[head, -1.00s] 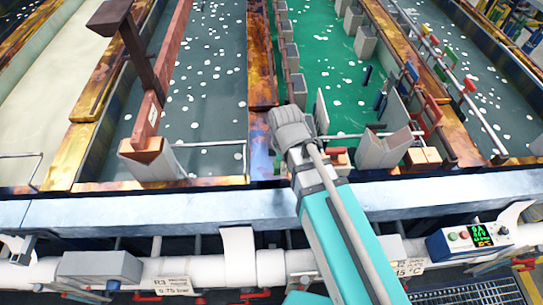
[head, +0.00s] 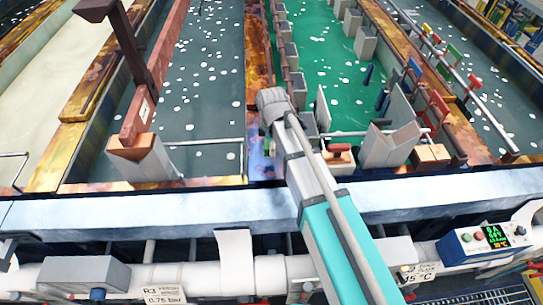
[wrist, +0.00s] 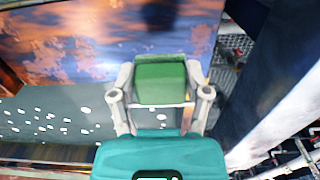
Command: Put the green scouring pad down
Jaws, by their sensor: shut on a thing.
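The green scouring pad (wrist: 160,82) is a green block in the middle of the wrist view. My gripper (wrist: 160,75) is shut on it, with one grey finger on each side. The pad is held over or in front of a rust-and-blue mottled surface (wrist: 60,40); I cannot tell whether it touches it. In the head view my arm reaches over the tank edge to the divider between the grey and green tanks.
The green tank (head: 335,75) has several grey boxes along its sides. A red-handled block (head: 338,160) and grey angled plates (head: 388,148) stand right of my arm. A brown post (head: 140,115) stands at left. A pale ledge (head: 120,210) and pipe run along the front.

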